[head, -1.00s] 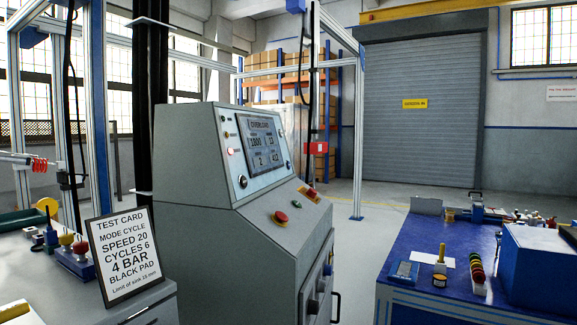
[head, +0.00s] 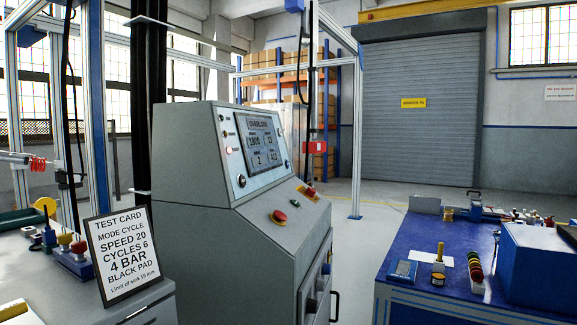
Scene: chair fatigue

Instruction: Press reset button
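The grey control console (head: 190,165) stands in the middle. Its screen (head: 262,145) has a heading that seems to read OVERLOAD above several number boxes. A column of small buttons (head: 229,150) runs left of the screen, with a black knob (head: 242,181) below; their labels are too small to read. A red mushroom button (head: 279,216) sits on the sloping deck. A yellow plate (head: 308,193) with a small red button is at the deck's far end. I cannot tell which control is the reset button. Neither of my grippers is in view.
A test card (head: 122,256) stands on the left bench, near several coloured knobs (head: 66,240). A blue workbench (head: 415,240) with tools and a blue box (head: 541,265) is at right. Open floor lies between console and blue bench. A roller door (head: 425,140) is behind.

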